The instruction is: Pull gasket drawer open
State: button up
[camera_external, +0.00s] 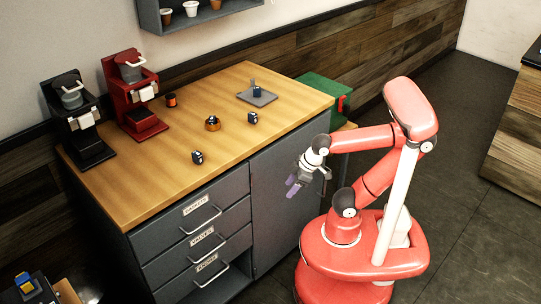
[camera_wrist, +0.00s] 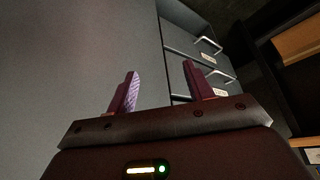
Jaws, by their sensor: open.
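The gasket drawer (camera_external: 178,218) is the top one of three labelled drawers in the grey cabinet (camera_external: 285,200). It looks shut, with a bar handle (camera_external: 207,221) on its front. My gripper (camera_external: 293,187) is open and empty, in front of the cabinet's plain right-hand panel, to the right of the drawers. In the wrist view my purple fingers (camera_wrist: 158,88) are spread apart, with the plain panel on the left. Two drawer handles, one higher (camera_wrist: 209,45) and one lower (camera_wrist: 221,74), show beyond the right finger. Their labels are too small to read there.
Below the gasket drawer are the valve drawer (camera_external: 190,245) and a bottom drawer (camera_external: 185,280). The wooden top (camera_external: 185,180) carries a red brewer (camera_external: 128,90), a black brewer (camera_external: 75,115) and several small parts. Floor space lies right of my base.

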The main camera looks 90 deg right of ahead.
jog(key=shift+r, duration=0.1)
jog(key=shift+c, duration=1.1)
notch_tip(320, 180, up, 21)
jog(key=shift+f, duration=0.15)
jog(key=c, duration=0.3)
jog(key=w+a+n+h+b, duration=0.2)
jog(key=w+n+h+b, duration=0.15)
jog(key=w, duration=0.55)
jog(key=w+a+n+h+b, duration=0.2)
jog(key=w+a+h+b, duration=0.15)
jog(key=w, duration=0.55)
jog(key=shift+c, duration=0.2)
jog(key=w+a+n+t+h+b, duration=0.2)
jog(key=w+a+t+b, duration=0.1)
jog(key=a, duration=0.7)
jog(key=w+a+n+t+h+b, duration=0.2)
jog(key=a+t+b, duration=0.1)
jog(key=a, duration=0.7)
send_near(206, 222)
jog(key=x, duration=0.3)
jog(key=shift+m+g, duration=0.25)
jog(key=shift+g, duration=0.05)
jog(key=x, duration=0.7)
jog(key=shift+w+f+b, duration=0.15)
jog(key=shift+b, duration=0.15)
